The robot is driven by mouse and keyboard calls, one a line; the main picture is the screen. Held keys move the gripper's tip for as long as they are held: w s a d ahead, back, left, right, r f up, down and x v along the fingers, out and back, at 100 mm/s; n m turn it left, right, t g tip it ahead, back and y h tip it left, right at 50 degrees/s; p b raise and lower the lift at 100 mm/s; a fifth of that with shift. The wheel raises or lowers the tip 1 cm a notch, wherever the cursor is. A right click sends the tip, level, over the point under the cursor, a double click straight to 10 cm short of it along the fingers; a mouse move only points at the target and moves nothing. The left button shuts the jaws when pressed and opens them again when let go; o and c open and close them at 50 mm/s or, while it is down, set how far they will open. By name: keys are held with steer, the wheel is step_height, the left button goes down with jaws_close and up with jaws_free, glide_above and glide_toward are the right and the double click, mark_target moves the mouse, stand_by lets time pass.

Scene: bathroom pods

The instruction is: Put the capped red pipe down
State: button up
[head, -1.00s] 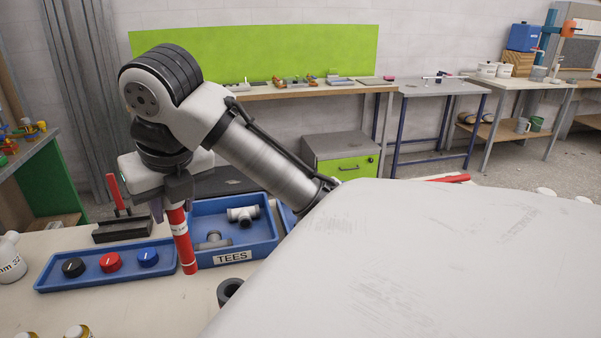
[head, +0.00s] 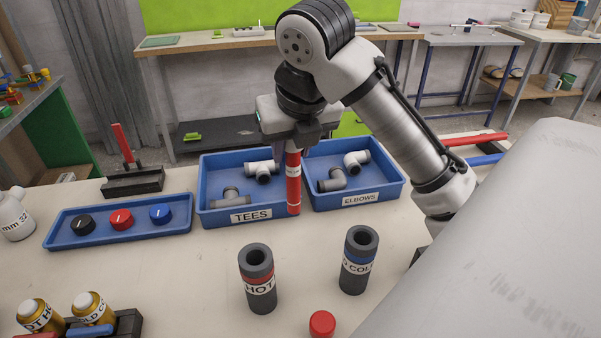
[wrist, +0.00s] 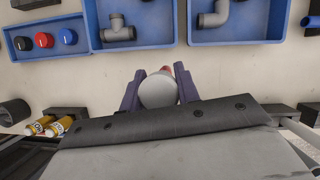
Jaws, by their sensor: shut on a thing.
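The red pipe (head: 294,185) hangs upright in my gripper (head: 293,148), with a pale label band near its top. In the head view it shows in front of the gap between the TEES tray and the ELBOWS tray. Its lower end seems just above or at the bench; I cannot tell whether it touches. In the wrist view a round grey end (wrist: 158,90) sits between the two purple fingers of my gripper (wrist: 160,92), with a little red showing behind it. The fingers are shut on the pipe.
The TEES tray (head: 237,217) and ELBOWS tray (head: 375,199) hold grey and white fittings. Grey HOT (head: 258,285) and COLD (head: 356,275) sockets stand upright in front, beside a red cap (head: 322,323). A knob tray (head: 180,226) lies left. Bare bench (head: 200,270) lies left of the HOT socket.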

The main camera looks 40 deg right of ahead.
mark_target(293, 181)
step_height(293, 181, down, 8)
steer(key=shift+r, duration=0.25)
steer(key=shift+f, duration=0.15)
steer(key=o, duration=1.1)
steer(key=shift+r, duration=0.3)
steer(key=v, duration=1.1)
steer(key=shift+s+r, duration=0.2)
steer(key=shift+r, duration=0.15)
